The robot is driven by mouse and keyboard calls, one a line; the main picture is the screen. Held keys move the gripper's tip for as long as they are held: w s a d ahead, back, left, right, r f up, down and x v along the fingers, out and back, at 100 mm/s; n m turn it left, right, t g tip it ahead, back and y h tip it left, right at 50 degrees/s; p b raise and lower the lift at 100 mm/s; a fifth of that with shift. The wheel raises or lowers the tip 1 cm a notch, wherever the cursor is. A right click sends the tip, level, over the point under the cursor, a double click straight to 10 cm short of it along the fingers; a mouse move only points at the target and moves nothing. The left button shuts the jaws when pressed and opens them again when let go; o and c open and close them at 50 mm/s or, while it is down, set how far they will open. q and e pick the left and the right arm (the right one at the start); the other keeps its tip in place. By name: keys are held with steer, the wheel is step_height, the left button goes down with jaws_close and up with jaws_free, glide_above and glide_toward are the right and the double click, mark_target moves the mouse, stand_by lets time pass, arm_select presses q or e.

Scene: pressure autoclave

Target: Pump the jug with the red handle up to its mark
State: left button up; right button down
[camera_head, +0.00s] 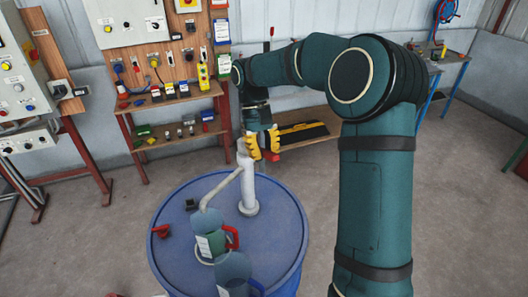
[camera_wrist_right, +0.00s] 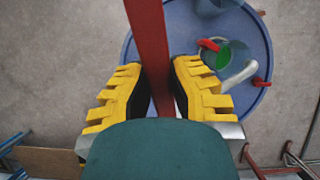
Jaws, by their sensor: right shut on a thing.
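A blue drum (camera_head: 275,235) carries a pale hand pump (camera_head: 249,190), whose spout bends left and down. The jug with the red handle (camera_head: 211,243) stands on the drum under the spout end. In the right wrist view the jug (camera_wrist_right: 218,58) shows green liquid inside; its mark cannot be read. My right gripper (camera_head: 263,148) is above the pump, its yellow fingers shut on a red bar (camera_wrist_right: 150,45), which looks like the pump's lever. The bar runs between the fingers in the wrist view. My left gripper is not in view.
A second, bluish jug (camera_head: 234,272) stands at the drum's near edge, close to the first. A red fitting (camera_head: 162,231) and a small dark piece (camera_head: 192,204) are on the drum's left. A shelf bench (camera_head: 170,98) stands behind.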

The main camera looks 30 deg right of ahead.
steer(key=c, duration=0.8)
jaws_free()
steer(key=v, duration=1.2)
steer(key=shift+r, duration=0.1)
